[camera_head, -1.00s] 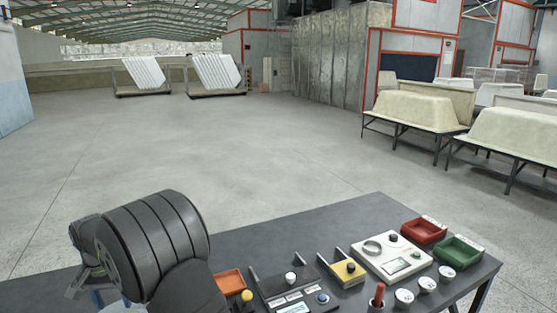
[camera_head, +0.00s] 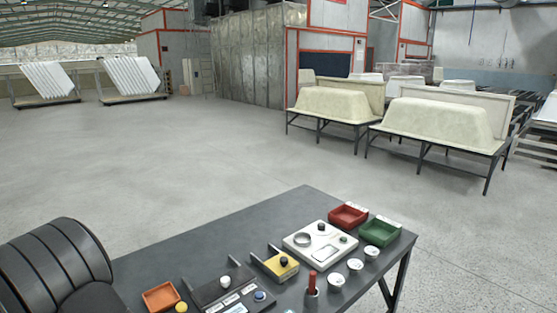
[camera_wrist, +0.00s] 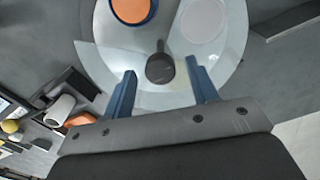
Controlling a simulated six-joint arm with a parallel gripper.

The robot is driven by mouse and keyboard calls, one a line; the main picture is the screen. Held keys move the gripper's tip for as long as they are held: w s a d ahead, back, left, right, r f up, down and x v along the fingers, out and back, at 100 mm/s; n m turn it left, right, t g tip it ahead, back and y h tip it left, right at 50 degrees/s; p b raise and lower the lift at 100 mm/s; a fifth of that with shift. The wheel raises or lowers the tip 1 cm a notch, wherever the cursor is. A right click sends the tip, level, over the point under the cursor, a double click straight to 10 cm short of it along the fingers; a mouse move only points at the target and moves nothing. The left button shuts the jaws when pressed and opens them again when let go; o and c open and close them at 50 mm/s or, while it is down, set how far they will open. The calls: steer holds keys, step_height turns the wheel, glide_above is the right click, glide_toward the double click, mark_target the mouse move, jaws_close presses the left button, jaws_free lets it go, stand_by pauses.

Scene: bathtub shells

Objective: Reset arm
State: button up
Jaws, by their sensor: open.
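My gripper (camera_wrist: 161,68) shows in the wrist view with its two blue fingers apart. A dark round piece with a short stem (camera_wrist: 160,66) shows in the gap between the fingertips; I cannot tell how far below them it is. It appears over a pale, glossy round plate (camera_wrist: 228,58). An orange disc with a blue rim (camera_wrist: 131,9) and a grey disc (camera_wrist: 203,20) are at the top of that view. In the head view only my dark ribbed arm shows, at the lower left; the gripper is out of that picture.
A dark workbench (camera_head: 255,222) carries an orange tray (camera_head: 160,297), a yellow block (camera_head: 281,265), a white gauge panel (camera_head: 320,246), red (camera_head: 348,215) and green trays (camera_head: 380,232), and white cups. Bathtub shells (camera_head: 333,103) stand on frames beyond. Open floor (camera_head: 170,150) lies between.

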step_height(320, 180, up, 16)
step_height(320, 180, down, 17)
steer(key=shift+f, duration=0.1)
steer(key=shift+r+n, duration=0.25)
steer(key=shift+n, duration=0.55)
steer(key=n, duration=0.4)
steer(key=shift+w+n, duration=0.1)
steer(key=shift+n, duration=1.7)
